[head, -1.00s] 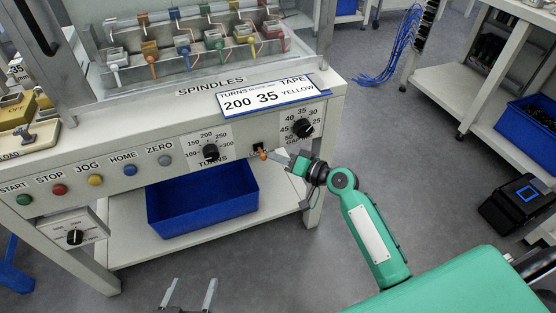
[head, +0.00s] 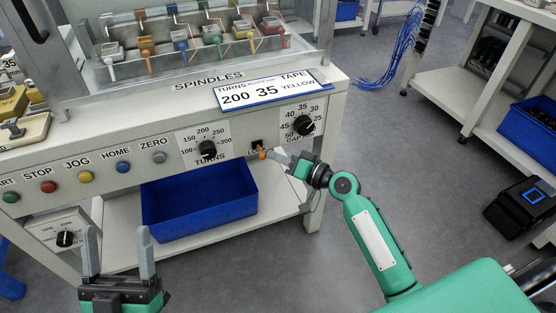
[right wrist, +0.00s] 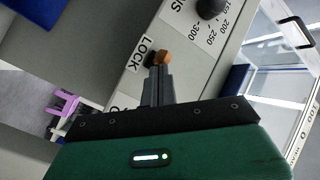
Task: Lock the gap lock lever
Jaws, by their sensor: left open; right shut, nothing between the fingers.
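The lock lever is a small orange-brown knob (head: 262,153) on a black slot in the machine's front panel, between the turns dial and the gap dial. It also shows in the right wrist view as an orange-brown knob (right wrist: 162,58) beside the LOCK label (right wrist: 139,55). My right gripper (head: 270,155) is shut and empty, with its fingertips right at the knob. In the right wrist view its fingertips (right wrist: 160,70) lie against or just beside the knob; contact is unclear. My left gripper (head: 118,245) is open and empty, in front of the machine at lower left.
The turns dial (head: 207,148) is left of the lever and the gap dial (head: 303,125) is to its upper right. A sign (head: 270,90) reads 200, 35, yellow. A blue bin (head: 200,205) sits on the shelf below. Coloured buttons line the panel's left.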

